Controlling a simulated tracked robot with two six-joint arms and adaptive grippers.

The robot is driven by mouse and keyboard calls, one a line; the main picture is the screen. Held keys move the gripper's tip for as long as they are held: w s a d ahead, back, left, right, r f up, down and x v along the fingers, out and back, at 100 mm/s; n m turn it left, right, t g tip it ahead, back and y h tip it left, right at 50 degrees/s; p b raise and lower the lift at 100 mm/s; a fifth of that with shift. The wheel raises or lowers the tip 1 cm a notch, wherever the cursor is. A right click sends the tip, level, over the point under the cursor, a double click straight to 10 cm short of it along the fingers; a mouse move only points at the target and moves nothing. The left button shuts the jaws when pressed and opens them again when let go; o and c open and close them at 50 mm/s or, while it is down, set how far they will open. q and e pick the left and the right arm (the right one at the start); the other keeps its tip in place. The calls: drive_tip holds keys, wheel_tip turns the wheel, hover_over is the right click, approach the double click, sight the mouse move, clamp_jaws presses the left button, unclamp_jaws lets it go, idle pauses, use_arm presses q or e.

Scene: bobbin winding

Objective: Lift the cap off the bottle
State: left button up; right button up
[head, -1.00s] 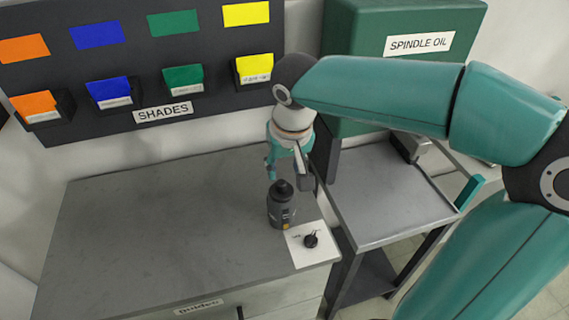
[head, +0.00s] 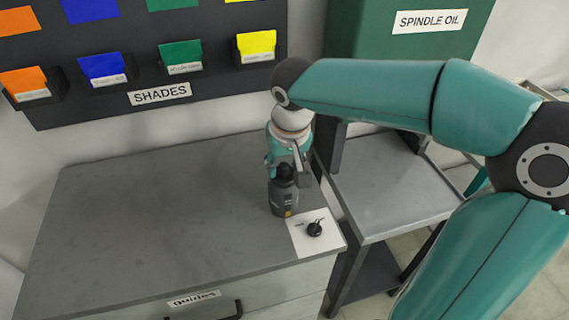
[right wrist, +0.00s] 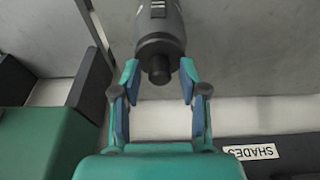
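The dark grey bottle (head: 284,200) stands upright on the grey worktop (head: 150,220), near its right end. Its black cap (head: 285,171) is on top. In the right wrist view the bottle (right wrist: 160,30) and the cap (right wrist: 158,70) show from above. My left gripper is not in view.
A lower grey side table (head: 385,190) stands to the right. A dark panel of coloured shade pockets (head: 160,94) hangs behind.

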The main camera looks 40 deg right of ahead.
clamp_jaws()
drive_tip(key=shift+w+d+p+v, duration=0.1)
drive_tip(key=shift+w+p+v, duration=0.05)
drive_tip(key=shift+p+v, duration=0.55)
drive_tip(key=shift+w+d+p+v, duration=0.1)
drive_tip(key=shift+w+p+v, duration=0.05)
drive_tip(key=shift+p+v, duration=0.55)
drive_tip(key=shift+w+d+p+v, duration=0.15)
drive_tip(key=shift+p+v, duration=0.3)
drive_tip(key=shift+v, duration=0.45)
